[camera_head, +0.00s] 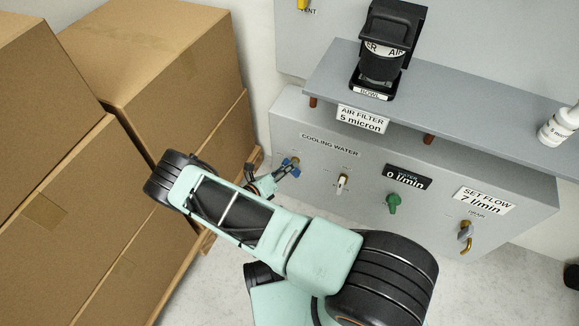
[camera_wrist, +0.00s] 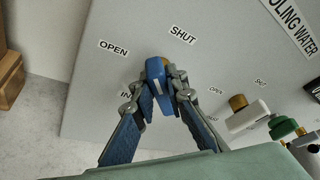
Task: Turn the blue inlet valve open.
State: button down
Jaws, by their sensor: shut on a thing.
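The blue inlet valve handle (camera_wrist: 155,74) sits on the grey panel in the wrist view, with brass at its top. An OPEN label (camera_wrist: 113,48) is at its upper left and a SHUT label (camera_wrist: 183,35) at its upper right. The handle's long side runs roughly up and down in that picture, its pivot partly hidden. My gripper (camera_wrist: 160,90) has a finger on each side of the handle and is shut on it. In the head view, the blue handle (camera_head: 291,163) shows at the panel's left, with my gripper (camera_head: 279,173) at it and my arm covering the area below.
A white-handled valve (camera_head: 342,184), a green-handled valve (camera_head: 393,203) and a brass valve (camera_head: 466,237) stand to the right on the panel. The flow display (camera_head: 407,177) reads 0 l/min; a sign (camera_head: 485,199) says set flow 7 l/min. Cardboard boxes (camera_head: 160,55) crowd the left.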

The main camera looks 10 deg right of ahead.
jog(key=n+h, duration=0.1)
jog(key=n, duration=0.2)
jog(key=shift+w+a+f+h, duration=0.1)
jog(key=shift+f+h, duration=0.15)
jog(key=shift+h, duration=0.15)
jog(key=shift+f+n+t+h, duration=0.15)
jog(key=shift+n+h, duration=0.2)
jog(key=shift+n, duration=0.65)
jog(key=shift+n+t+h, duration=0.15)
jog(key=shift+n+h, duration=0.2)
jog(key=shift+n, duration=0.65)
jog(key=shift+w+a, duration=0.1)
jog(key=c, duration=1.9)
grip_release()
jog(key=shift+c, duration=0.2)
jog(key=v, duration=1.2)
